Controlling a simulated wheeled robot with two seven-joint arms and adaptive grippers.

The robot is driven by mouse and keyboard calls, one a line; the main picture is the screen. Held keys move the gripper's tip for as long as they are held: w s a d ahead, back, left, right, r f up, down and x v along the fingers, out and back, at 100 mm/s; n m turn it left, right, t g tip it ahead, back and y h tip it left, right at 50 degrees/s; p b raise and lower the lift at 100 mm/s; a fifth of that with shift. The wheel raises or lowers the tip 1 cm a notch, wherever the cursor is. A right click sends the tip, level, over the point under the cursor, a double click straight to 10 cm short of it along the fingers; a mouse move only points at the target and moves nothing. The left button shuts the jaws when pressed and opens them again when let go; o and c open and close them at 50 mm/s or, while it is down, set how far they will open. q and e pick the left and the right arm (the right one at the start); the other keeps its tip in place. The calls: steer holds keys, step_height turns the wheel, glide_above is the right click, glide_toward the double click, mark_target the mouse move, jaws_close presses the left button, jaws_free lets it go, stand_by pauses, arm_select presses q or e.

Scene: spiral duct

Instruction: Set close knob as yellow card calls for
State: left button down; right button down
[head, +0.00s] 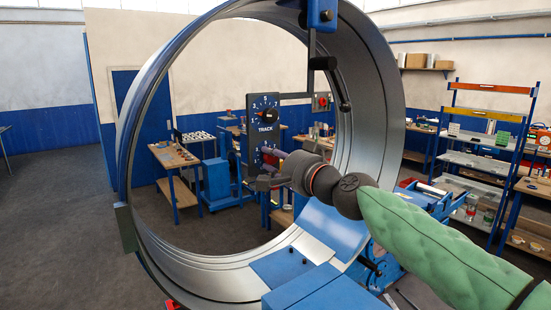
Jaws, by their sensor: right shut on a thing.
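A dark control panel (251,110) stands inside the big metal duct ring. I cannot make out a yellow card. My left gripper is not in view.
The metal duct ring (385,110) surrounds the panel and my right arm reaches across its opening. A blue machine bed (285,265) lies below. A small box with a red button (322,102) is right of the panel. Workbenches and shelves stand behind; the left floor is clear.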

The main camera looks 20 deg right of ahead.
steer(key=m, duration=0.4)
steer(key=shift+a+f+p, duration=0.2)
steer(key=shift+f+p, duration=0.1)
steer(key=shift+p, duration=0.1)
steer(key=shift+m, duration=0.4)
steer(key=c, duration=0.9)
jaws_free()
steer(key=shift+w+a+r, duration=0.1)
steer(key=shift+w+r, duration=0.05)
steer(key=shift+s+d+r, duration=0.1)
steer(key=shift+s+d, duration=0.2)
steer(key=shift+s, duration=0.05)
steer(key=v, duration=1.1)
steer(key=shift+s, duration=0.2)
steer(key=shift+a, duration=0.1)
